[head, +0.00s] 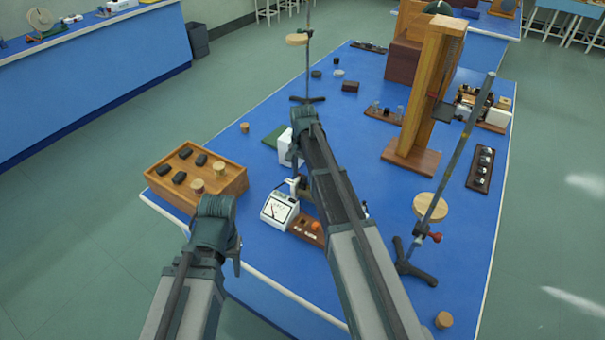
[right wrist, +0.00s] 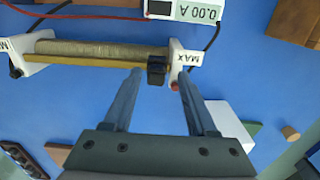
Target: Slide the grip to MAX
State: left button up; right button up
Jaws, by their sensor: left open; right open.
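In the right wrist view a rheostat with a wound coil (right wrist: 100,49) lies between white end supports. Its black grip (right wrist: 157,69) sits on the rod close to the end marked MAX (right wrist: 177,60), with a small gap visible. My right gripper (right wrist: 159,76) is open, with one finger on each side of the grip in the picture. Whether either finger touches it cannot be told. In the head view my right arm largely hides the rheostat, and the right gripper (head: 295,164) points down. My left gripper (head: 237,262) hangs near the table's front edge, its fingers barely visible.
A digital meter reading 0.00 A (right wrist: 187,9) stands beside the rheostat. A wooden tray (head: 168,198) is at left, a stand (head: 427,240) at right. A white box (head: 285,147) stands behind.

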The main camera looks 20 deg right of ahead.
aim_at(302, 177)
notch_tip(302, 177, up, 14)
jog(key=p, duration=1.3)
jog(key=shift+f, duration=0.25)
jog(key=shift+a, duration=0.1)
jog(key=s+a+f+n+b, duration=0.2)
jog(key=s+a+n, duration=0.2)
jog(key=s, duration=0.5)
jog(key=s+a+f+n+b, duration=0.2)
jog(key=s+a+n, duration=0.3)
jog(key=s, duration=0.4)
jog(key=s+a+f+n+h+b, duration=0.1)
jog(key=s+a+n, duration=0.3)
jog(key=s, duration=0.5)
jog(key=shift+a+f+b, duration=0.65)
jog(key=shift+a, duration=0.6)
jog(key=shift+s, duration=0.15)
